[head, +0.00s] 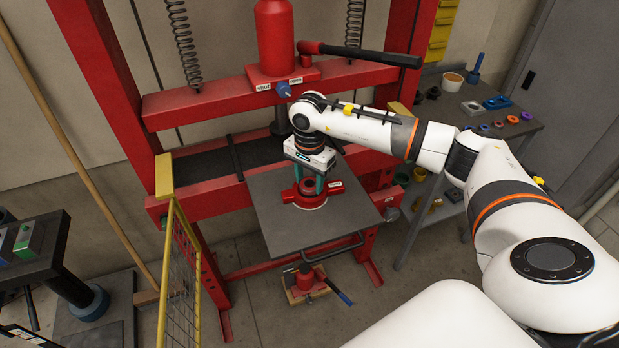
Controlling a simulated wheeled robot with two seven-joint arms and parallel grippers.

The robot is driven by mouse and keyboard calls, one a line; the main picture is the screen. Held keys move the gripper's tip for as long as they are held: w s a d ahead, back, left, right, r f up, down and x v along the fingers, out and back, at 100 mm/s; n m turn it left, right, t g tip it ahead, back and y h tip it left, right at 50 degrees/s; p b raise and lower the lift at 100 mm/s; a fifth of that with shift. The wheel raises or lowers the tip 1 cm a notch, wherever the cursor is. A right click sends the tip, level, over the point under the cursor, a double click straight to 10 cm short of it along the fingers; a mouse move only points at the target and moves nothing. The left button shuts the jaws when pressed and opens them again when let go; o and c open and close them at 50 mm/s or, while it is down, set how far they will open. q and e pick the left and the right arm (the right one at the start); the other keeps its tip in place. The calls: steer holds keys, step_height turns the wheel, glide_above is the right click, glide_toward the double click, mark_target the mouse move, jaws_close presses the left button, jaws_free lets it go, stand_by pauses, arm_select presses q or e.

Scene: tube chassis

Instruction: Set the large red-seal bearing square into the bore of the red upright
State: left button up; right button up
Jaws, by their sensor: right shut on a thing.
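The red upright (313,200) sits on the dark square plate (272,225) of the press, with a small white label on its right side. My right gripper (309,183) comes down over it from above, with its teal fingers pointing down. The fingers are shut on a small dark and red ring, which I take to be the large red-seal bearing (308,184). The bearing is at the top of the upright. Whether it is in the bore, or touching and square, is too small to tell. My left gripper is not in view.
The red press frame (210,103) with its bottle jack (275,40) and lever stands around the plate. A yellow mesh guard (180,270) is at the left. A side bench (470,120) with several coloured rings is at the right. A small red jack (305,280) is on the floor.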

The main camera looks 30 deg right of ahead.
steer(key=o, duration=1.1)
steer(key=shift+r, duration=0.1)
step_height(320, 180, up, 12)
steer(key=shift+f+b, duration=0.1)
steer(key=shift+b, duration=1.15)
